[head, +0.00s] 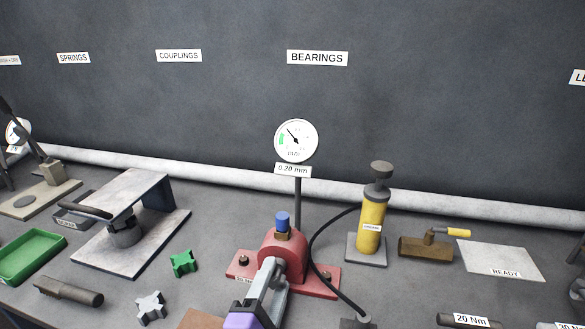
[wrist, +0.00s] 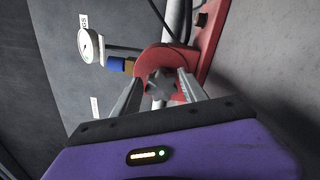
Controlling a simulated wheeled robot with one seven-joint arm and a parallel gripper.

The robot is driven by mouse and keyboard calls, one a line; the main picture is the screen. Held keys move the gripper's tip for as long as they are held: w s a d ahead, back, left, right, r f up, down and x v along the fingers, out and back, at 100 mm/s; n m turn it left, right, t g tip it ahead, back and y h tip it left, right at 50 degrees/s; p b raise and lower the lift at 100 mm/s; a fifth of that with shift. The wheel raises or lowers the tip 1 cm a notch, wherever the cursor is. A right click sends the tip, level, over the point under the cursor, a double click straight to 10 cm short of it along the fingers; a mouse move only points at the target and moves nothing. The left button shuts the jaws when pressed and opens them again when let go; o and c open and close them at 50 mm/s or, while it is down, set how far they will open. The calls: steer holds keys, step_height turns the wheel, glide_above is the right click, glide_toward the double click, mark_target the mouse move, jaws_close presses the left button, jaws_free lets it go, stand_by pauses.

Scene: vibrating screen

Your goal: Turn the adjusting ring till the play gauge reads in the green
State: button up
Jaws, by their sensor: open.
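The play gauge (head: 296,141) is a round white dial on a post. Its dark needle points up and left, and a green band lies at the dial's left; the needle tip looks just above the band. The plate below reads 0.20 mm. The gauge also shows in the wrist view (wrist: 89,45). The red bearing housing (head: 284,254) stands under it with a blue cap (head: 282,219). In the wrist view, a grey lobed part (wrist: 160,84), seemingly the adjusting ring, sits on the housing face. My gripper (wrist: 158,86) is open, its fingers either side of this part; contact is unclear.
A black hose (head: 314,248) curves from the yellow pump (head: 370,224) down past the housing's right side. Green (head: 184,263) and grey (head: 150,307) star-shaped pieces lie at the left.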

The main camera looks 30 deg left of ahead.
steer(key=shift+p+v, duration=0.5)
steer(key=shift+v, duration=2.05)
steer(key=shift+o, duration=0.2)
steer(key=shift+o, duration=1.2)
steer(key=shift+s, duration=0.15)
steer(key=shift+p+v, duration=0.35)
steer(key=shift+v, duration=2.5)
steer(key=shift+o, duration=0.3)
